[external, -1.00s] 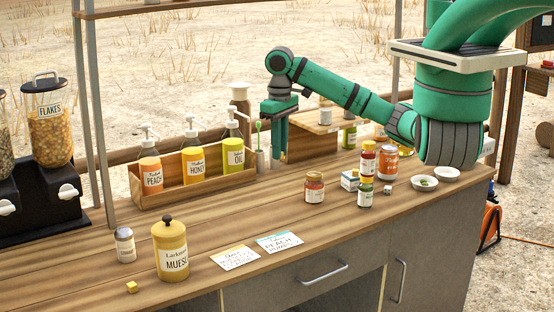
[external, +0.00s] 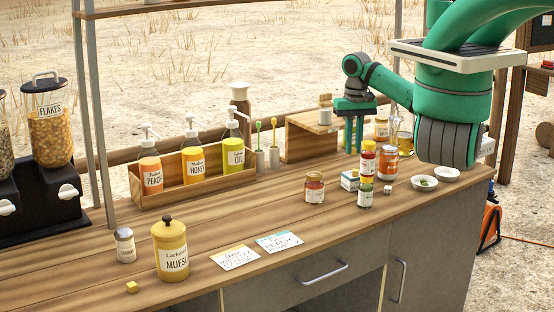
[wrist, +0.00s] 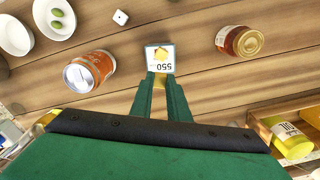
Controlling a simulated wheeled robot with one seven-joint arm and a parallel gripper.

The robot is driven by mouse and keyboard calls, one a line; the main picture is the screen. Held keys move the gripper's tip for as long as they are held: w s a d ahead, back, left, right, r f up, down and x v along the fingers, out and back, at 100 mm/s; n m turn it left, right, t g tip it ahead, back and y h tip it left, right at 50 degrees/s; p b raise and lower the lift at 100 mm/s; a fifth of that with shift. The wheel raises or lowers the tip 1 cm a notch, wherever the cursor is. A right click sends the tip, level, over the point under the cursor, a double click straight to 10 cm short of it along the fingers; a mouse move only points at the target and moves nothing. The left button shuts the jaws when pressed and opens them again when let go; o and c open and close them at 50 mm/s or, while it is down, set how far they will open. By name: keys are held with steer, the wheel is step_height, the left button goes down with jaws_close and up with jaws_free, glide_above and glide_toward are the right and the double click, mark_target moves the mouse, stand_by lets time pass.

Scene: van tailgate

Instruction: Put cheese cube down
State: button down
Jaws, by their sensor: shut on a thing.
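My gripper (external: 354,150) points down over the back right part of the counter, in front of the small wooden stand. In the wrist view its two fingers (wrist: 160,82) are closed on a small yellow piece, the cheese cube (wrist: 160,86), of which only a part shows between them. The cheese cube cannot be made out in the external view. A small white and blue box (external: 350,181) lies on the counter; in the wrist view the box (wrist: 151,68) is just beyond the fingertips. Another yellow cube (external: 132,287) lies at the counter's front left.
White bowls (external: 446,174) are at the right. A wooden pump-bottle caddy (external: 210,187) is at the left. Bare counter lies left of the red-lidded jar.

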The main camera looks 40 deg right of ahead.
mark_target(353, 154)
steer(key=shift+f, duration=2.95)
steer(key=shift+f, duration=0.1)
steer(key=c, duration=1.7)
jaws_free()
step_height(353, 154, up, 12)
steer(key=shift+f, duration=0.1)
steer(key=shift+a+r, duration=0.1)
steer(key=shift+r, duration=0.15)
